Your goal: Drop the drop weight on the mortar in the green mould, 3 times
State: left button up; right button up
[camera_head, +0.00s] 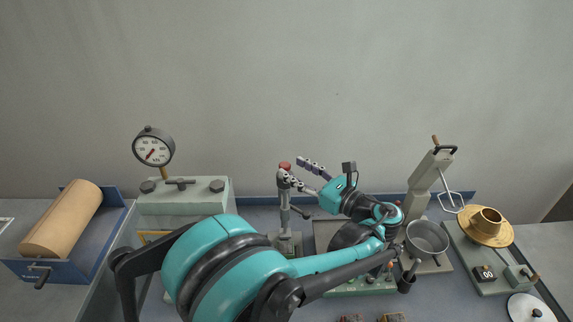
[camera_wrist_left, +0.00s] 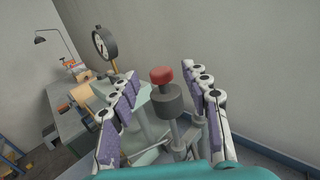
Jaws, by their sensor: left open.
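The drop weight (camera_wrist_left: 168,100) is a dark grey cylinder under a red knob, on an upright stand. In the head view its red knob (camera_head: 285,165) shows at the top of the grey stand (camera_head: 285,215). My left gripper (camera_head: 299,171) is open at the height of the knob. In the left wrist view the weight and knob appear between the two spread fingers (camera_wrist_left: 163,72), with gaps on both sides and no visible contact. The green mould and its mortar are not clearly visible; my left arm covers part of the bench. My right gripper is not in view.
A grey-green machine with a dial gauge (camera_head: 153,148) stands left of the stand. A paper roll (camera_head: 62,220) lies in a blue holder at far left. A metal bowl (camera_head: 427,238) with a mixer (camera_head: 428,178) and a brass flow table (camera_head: 484,235) stand at right.

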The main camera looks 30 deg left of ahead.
pick_arm(q)
jog(key=v, duration=0.7)
jog(key=shift+d, duration=0.35)
jog(key=shift+s, duration=0.1)
jog(key=shift+c, duration=0.3)
